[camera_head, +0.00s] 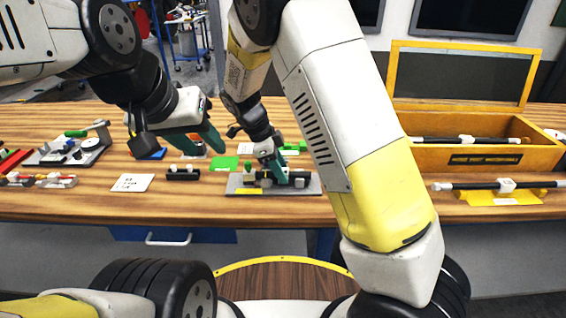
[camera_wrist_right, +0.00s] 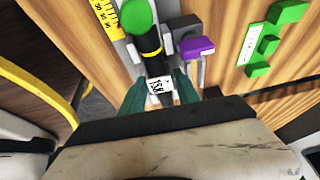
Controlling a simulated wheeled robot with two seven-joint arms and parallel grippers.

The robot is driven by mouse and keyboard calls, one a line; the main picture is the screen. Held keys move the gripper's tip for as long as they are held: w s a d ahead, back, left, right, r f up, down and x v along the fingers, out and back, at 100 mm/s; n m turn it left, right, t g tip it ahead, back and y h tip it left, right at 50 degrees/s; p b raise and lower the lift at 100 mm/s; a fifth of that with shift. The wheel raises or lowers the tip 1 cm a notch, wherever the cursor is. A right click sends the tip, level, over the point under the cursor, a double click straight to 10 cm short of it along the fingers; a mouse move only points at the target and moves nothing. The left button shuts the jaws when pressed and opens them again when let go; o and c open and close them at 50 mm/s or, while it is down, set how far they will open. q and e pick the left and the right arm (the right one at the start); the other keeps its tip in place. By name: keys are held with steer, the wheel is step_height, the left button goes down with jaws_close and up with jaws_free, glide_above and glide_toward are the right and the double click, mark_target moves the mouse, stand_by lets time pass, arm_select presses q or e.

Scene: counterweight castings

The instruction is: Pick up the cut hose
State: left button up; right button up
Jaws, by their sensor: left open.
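A short black hose with a yellow band and a white tag lies in a grey fixture (camera_head: 310,185); the hose also shows in the right wrist view (camera_wrist_right: 152,50). My right gripper (camera_head: 277,172) reaches down over the fixture. In the right wrist view its green fingers (camera_wrist_right: 160,92) stand on either side of the hose at the tag; whether they press on it I cannot tell. My left gripper (camera_head: 205,145) is open and empty above the bench, left of the fixture. Which hose is the cut one is not marked clearly.
A small black tagged piece (camera_head: 182,174) and a white card (camera_head: 133,183) lie left of the fixture. An open wooden box (camera_head: 545,157) holds a long black hose, and another long hose (camera_head: 470,185) rests on a yellow stand (camera_head: 503,199). A purple clamp (camera_wrist_right: 196,48) stands close beside my right fingers.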

jaws_close()
steer(key=shift+r, duration=0.1)
